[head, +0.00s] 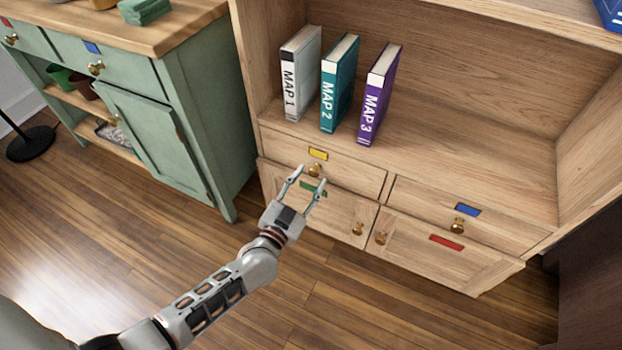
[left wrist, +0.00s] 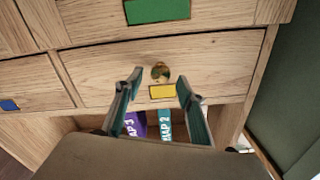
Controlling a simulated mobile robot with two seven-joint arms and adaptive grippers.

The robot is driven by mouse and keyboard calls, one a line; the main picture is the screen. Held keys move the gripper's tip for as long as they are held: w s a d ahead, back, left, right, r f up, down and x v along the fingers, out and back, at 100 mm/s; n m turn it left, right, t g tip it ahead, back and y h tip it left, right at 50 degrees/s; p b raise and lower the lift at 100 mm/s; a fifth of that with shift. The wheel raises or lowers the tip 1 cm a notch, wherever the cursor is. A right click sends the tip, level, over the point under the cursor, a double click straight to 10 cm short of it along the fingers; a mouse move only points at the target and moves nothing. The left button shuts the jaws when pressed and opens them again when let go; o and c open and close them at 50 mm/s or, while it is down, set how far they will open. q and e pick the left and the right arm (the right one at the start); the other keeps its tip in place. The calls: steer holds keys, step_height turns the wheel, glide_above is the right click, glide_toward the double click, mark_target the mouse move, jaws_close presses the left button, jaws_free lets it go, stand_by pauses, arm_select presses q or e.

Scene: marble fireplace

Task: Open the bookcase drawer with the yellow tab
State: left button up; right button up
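The bookcase drawer with the yellow tab (head: 345,172) is the upper left one and looks shut, flush with the front. Its yellow tab (head: 318,154) sits above a round brass knob (head: 314,170). My left gripper (head: 311,177) is open in front of this drawer, its two fingertips spread to either side of the knob. In the left wrist view, which looks upside down, the knob (left wrist: 160,73) shows between and just beyond the fingertips (left wrist: 160,78), with the yellow tab (left wrist: 162,91) below it. Contact with the knob cannot be told. My right gripper is not in view.
A drawer with a blue tab (head: 467,210) is to the right. Doors with a green tab (head: 313,188) and a red tab (head: 446,242) are below. Three map books (head: 341,85) stand on the shelf above. A green cabinet (head: 215,100) stands left; floor in front is clear.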

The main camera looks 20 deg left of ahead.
arm_select(q)
steer(key=shift+w, duration=0.45)
jaws_close()
steer(key=shift+s, duration=0.1)
